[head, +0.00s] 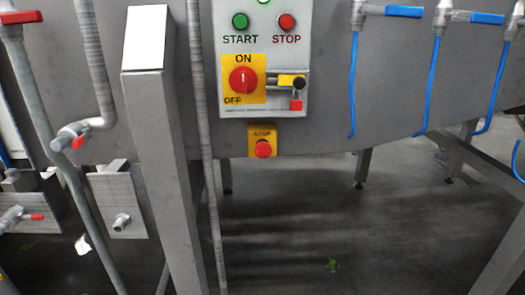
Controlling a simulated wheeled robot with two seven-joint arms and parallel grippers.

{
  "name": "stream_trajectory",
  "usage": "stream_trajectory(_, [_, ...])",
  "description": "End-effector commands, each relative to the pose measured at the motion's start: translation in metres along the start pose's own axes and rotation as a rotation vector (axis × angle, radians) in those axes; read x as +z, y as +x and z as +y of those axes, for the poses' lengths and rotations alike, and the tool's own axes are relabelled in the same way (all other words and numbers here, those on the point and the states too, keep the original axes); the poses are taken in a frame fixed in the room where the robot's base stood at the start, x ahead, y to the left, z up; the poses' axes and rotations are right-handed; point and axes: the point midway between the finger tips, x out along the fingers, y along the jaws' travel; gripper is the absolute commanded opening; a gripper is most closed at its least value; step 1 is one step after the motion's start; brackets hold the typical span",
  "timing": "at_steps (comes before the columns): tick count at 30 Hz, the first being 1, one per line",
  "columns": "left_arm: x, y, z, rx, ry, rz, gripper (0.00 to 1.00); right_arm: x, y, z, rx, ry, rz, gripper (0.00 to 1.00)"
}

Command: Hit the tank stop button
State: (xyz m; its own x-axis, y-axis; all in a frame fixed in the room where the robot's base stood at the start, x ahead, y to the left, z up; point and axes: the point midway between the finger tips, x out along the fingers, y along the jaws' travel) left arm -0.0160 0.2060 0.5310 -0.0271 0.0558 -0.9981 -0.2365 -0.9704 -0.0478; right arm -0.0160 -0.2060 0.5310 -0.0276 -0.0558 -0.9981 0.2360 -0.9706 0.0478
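A grey control panel (265,100) is fixed to the front of the metal tank (390,75). It carries a green START button (240,21) and a red STOP button (286,22) side by side near its top. Below them is a red rotary knob (243,80) on a yellow ON/OFF plate. Under the panel, a separate yellow box (262,129) marked STOP bears a red button (263,149). Neither of my grippers shows in the head view.
A yellow, black and red latch (293,85) sits right of the knob. A grey post (165,170) and a thin pipe (203,150) stand left of the panel. Valves with blue hoses (433,80) hang at the right. The floor (330,230) below the tank is mostly clear.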

Motion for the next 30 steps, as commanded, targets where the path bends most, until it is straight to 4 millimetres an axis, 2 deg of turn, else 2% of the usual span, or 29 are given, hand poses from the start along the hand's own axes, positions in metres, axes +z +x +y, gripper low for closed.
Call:
stream_trajectory(4, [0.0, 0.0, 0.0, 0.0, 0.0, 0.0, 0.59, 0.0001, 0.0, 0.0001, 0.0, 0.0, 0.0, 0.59])
stream_trajectory(12, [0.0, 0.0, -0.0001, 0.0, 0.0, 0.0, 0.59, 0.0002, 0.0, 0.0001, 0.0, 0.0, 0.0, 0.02])
stream_trajectory(30, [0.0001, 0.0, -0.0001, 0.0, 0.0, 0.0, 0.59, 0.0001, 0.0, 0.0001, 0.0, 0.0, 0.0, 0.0])
